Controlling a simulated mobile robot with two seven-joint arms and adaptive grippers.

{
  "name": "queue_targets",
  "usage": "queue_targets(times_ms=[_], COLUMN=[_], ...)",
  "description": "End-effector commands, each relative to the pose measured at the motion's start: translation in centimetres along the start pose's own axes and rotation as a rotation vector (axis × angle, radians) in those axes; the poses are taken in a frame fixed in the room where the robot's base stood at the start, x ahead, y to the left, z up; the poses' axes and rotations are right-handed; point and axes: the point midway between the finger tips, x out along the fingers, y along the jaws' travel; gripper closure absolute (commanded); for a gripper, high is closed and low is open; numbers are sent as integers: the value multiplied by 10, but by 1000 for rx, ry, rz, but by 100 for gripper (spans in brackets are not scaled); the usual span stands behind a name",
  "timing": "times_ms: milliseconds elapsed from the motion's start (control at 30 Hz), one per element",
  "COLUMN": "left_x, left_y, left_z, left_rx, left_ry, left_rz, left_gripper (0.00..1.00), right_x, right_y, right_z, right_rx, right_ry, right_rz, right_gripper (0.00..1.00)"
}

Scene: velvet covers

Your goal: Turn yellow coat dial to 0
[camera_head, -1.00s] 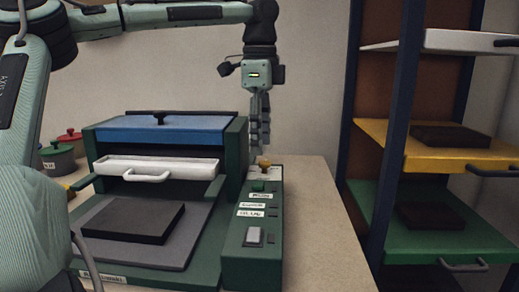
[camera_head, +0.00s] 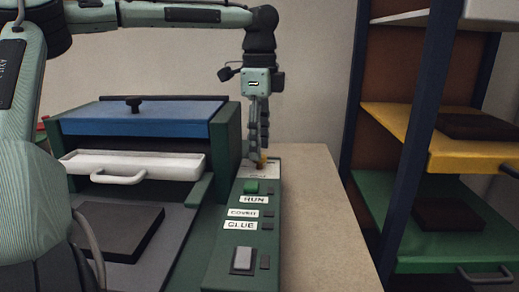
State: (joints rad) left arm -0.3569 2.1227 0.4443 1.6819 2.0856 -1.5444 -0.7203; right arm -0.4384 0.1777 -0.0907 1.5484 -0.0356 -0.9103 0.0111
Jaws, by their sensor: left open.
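The yellow dial (camera_head: 263,160) stands at the far end of the green control panel (camera_head: 225,270), on a pale plate. My left gripper (camera_head: 259,150) points straight down over it, with its fingers at the dial. The fingers are open and partly hide the dial. I cannot tell whether they touch it, and the dial's setting cannot be read. My right gripper is not in view.
The panel has a green button (camera_head: 251,187), labels RUN, COVER and GLUE, and a grey switch (camera_head: 243,260). The machine with a blue lid (camera_head: 150,120) and white drawer (camera_head: 130,165) stands left. A shelf rack (camera_head: 410,150) stands right; the table between is bare.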

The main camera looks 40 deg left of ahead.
Motion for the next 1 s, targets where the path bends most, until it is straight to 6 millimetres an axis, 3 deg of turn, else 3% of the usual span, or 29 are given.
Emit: queue_targets(times_ms=[200, 467, 867, 1000], left_x=[18, 20, 20, 20], left_y=[0, 0, 0, 0], left_z=[0, 0, 0, 0], left_rx=[0, 0, 0, -3], left_ry=[0, 0, 0, 0], left_rz=[0, -1, -1, -2], left_gripper=[52, 52, 100, 100], right_x=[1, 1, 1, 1], right_y=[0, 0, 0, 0], right_z=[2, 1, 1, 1], right_rx=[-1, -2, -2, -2], right_ry=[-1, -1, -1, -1], right_rz=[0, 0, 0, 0], right_gripper=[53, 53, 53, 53])
